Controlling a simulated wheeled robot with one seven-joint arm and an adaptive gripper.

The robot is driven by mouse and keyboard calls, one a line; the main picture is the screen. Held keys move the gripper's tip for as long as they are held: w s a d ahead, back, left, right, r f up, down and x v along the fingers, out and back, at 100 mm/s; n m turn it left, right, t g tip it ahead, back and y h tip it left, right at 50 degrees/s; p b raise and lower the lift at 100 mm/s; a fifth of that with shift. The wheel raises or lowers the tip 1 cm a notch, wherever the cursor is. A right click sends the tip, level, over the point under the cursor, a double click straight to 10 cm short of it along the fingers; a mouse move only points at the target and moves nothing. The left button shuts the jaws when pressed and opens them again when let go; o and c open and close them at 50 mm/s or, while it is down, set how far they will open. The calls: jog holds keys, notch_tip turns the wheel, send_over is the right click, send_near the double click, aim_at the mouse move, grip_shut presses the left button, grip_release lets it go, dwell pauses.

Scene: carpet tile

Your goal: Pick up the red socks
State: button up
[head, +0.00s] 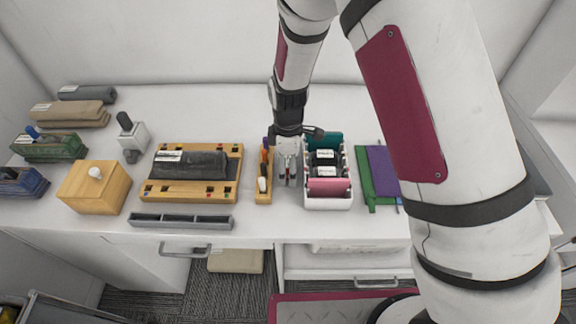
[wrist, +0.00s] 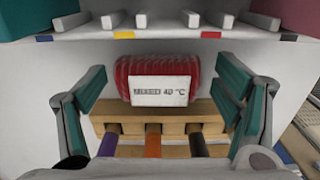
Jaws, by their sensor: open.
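In the wrist view, a rolled red bundle (wrist: 178,68), the socks, bears a white label reading "MIXED 40 °C" (wrist: 161,91). It lies between the white tray and a wooden block. My gripper (wrist: 161,78) is open, with one teal finger on either side of the bundle and gaps to both ends. In the head view, my gripper (head: 288,178) hangs low between the wooden pen block and the white tray; the bundle is mostly or wholly hidden there.
The white tray (head: 328,203) with several rolled items stands close on the right. The wooden pen block (head: 264,197) with upright pens stands close on the left and also shows in the wrist view (wrist: 178,113). A wooden rack (head: 232,165) with a dark roll stands further left.

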jog(key=c, duration=1.2)
jog(key=shift+r, duration=0.1)
jog(key=shift+c, duration=0.2)
